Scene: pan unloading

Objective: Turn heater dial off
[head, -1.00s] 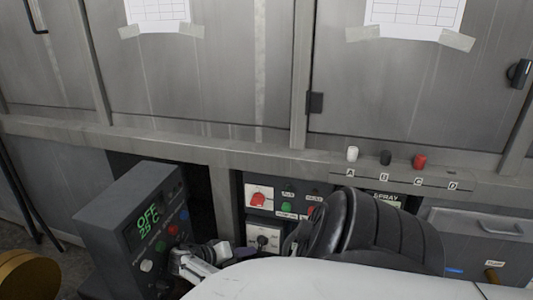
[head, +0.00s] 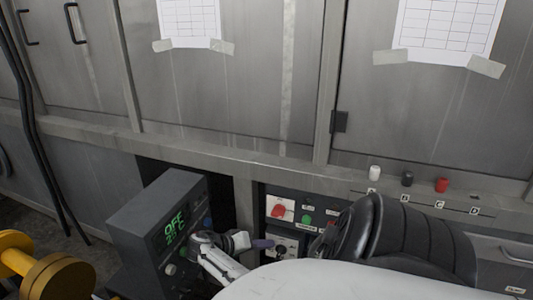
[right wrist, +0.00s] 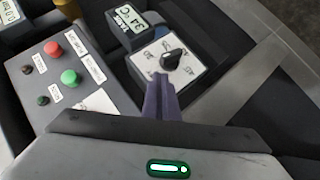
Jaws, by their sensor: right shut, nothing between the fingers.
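The black dial (right wrist: 172,60) sits on a white plate (right wrist: 145,72) with printed marks in the right wrist view. A small display (right wrist: 130,22) above it reads about 34 C. In the head view the white dial plate (head: 291,240) is low in the middle, partly hidden by my arm. My right gripper (head: 264,244) is shut and empty, its purple fingertips just left of the dial. In the right wrist view the shut fingertips (right wrist: 160,88) point at the plate just below the dial; contact is not clear. My left gripper is not in view.
A dark control box (head: 150,222) with a green OFF display stands left of the dial. A red switch (head: 277,210) and green button (head: 308,206) sit above the dial. White, black and red knobs line the ledge (head: 440,198). A yellow round object (head: 55,275) is at lower left.

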